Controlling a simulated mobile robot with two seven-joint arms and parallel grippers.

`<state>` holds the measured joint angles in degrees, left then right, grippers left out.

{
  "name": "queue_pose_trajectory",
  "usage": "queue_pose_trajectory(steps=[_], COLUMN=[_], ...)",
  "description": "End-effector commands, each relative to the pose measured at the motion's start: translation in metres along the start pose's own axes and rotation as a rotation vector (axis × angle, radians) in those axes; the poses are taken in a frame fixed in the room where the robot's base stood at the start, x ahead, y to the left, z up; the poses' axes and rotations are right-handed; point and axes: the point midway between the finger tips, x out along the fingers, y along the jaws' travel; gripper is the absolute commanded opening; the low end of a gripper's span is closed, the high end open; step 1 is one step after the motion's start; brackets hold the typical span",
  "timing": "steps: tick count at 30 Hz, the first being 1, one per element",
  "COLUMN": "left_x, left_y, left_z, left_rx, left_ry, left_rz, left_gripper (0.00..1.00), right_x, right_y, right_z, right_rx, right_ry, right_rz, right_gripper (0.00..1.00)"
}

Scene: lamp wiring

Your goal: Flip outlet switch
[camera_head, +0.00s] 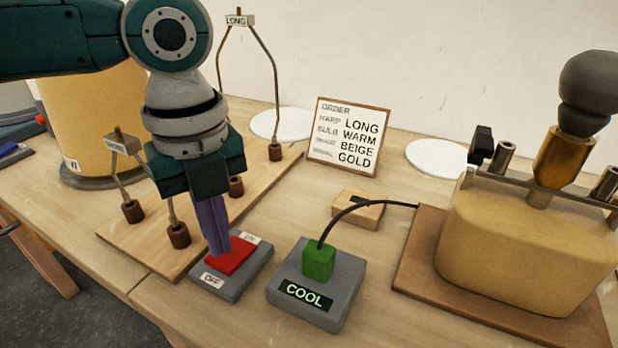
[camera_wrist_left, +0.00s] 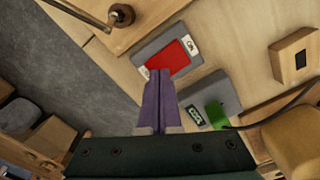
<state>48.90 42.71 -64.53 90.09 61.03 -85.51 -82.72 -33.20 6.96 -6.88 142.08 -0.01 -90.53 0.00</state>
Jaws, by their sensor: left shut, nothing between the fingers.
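The outlet switch is a grey box with a red rocker (camera_head: 232,258) and labels at its two ends, one reading OFF (camera_head: 213,279). It also shows in the left wrist view, with its red rocker (camera_wrist_left: 173,57). My left gripper (camera_head: 219,250) points down with its purple fingers shut and empty. The fingertips are at the rocker in the head view; I cannot tell whether they touch it. In the left wrist view the fingertips (camera_wrist_left: 159,73) lie at the rocker's near edge. My right gripper is not in view.
A grey box with a COOL display (camera_head: 307,294) and a green plug (camera_head: 319,260) stands right of the switch. A black cable runs to the lamp base (camera_head: 520,250). A wooden board (camera_head: 150,243) with harps is behind left. An order card (camera_head: 346,136) stands at the back.

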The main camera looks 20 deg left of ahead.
Motion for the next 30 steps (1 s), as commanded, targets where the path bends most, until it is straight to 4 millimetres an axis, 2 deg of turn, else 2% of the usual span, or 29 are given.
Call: queue_pose_trajectory(steps=[30], left_x=[0.016], left_y=[0.0], left_z=[0.0], left_rx=[0.0], left_ry=[-0.001], left_rz=[0.001], left_gripper=[0.0], right_x=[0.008], right_y=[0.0], right_z=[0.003], right_rx=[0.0], right_ry=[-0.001], right_rz=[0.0], right_gripper=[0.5])
